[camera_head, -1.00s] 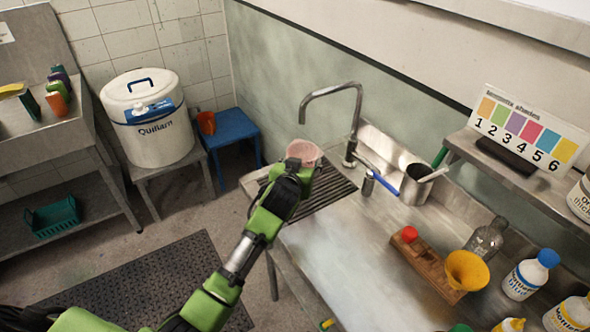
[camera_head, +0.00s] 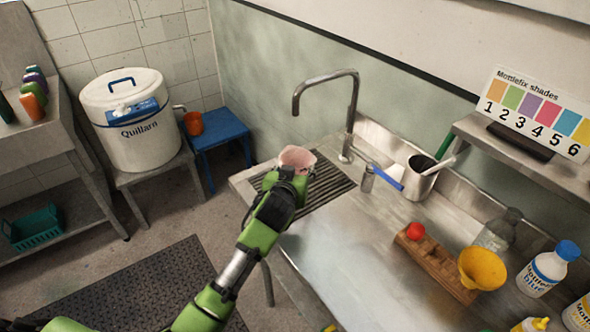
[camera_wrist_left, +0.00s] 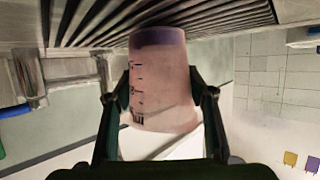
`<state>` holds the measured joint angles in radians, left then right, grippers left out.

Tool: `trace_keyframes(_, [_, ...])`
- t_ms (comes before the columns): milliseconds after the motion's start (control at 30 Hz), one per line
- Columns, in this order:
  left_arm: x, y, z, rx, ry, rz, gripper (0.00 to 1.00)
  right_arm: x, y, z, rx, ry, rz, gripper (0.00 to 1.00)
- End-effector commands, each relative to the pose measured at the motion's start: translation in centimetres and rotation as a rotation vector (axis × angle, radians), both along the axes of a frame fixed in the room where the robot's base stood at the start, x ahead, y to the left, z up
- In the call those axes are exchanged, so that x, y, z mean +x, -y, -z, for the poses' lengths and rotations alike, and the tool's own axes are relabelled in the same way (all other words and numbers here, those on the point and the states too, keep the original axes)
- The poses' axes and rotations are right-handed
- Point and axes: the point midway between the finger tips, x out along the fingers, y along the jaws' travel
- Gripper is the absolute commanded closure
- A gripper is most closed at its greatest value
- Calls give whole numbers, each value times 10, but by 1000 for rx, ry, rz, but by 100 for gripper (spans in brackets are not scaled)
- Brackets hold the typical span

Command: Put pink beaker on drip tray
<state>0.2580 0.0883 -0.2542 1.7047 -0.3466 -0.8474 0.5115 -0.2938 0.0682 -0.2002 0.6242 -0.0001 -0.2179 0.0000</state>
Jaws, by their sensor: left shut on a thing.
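That view is upside down, with the tray's dark ribs (camera_wrist_left: 90,22) at the top, close to the beaker's purple-tinted end. I cannot tell whether the beaker touches the ribs. The arm hides part of the tray.
A tap (camera_head: 350,115) arches behind the tray. A metal pot (camera_head: 418,178) and a small vial (camera_head: 367,180) stand to its right. A wooden rack (camera_head: 440,262), a yellow funnel (camera_head: 482,268) and bottles are further right. The steel counter (camera_head: 345,255) in front is clear.

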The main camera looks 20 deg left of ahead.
Motion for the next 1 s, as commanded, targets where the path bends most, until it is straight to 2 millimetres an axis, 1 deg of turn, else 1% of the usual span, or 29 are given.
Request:
trace_keyframes(100, [0, 0, 4, 0, 0, 0, 75, -8, 5, 3, -6, -11, -2, 35])
trace_keyframes(133, [0, 0, 3, 0, 0, 0, 42, -10, 6, 2, -7, -14, -2, 35])
trace_keyframes(167, [0, 0, 3, 0, 0, 0, 34, -11, 7, 2, -9, -16, -2, 35])
trace_keyframes(200, [0, 0, 3, 0, 0, 0, 33, -12, 8, 2, -10, -17, -3, 35])
trace_keyframes(467, [0, 0, 3, 0, 1, 0, 33, -12, 10, 2, -12, -18, -4, 35])
trace_keyframes(600, [-1, 0, -2, 1, 1, -1, 33, -11, 11, 0, -13, -17, -4, 35])
trace_keyframes(767, [-18, 2, -7, 0, 1, 1, 33, -10, 12, 3, -14, -14, -4, 35])
trace_keyframes(1000, [-60, 7, -24, -3, 1, 0, 33, -7, 12, 7, -14, -11, -4, 35])
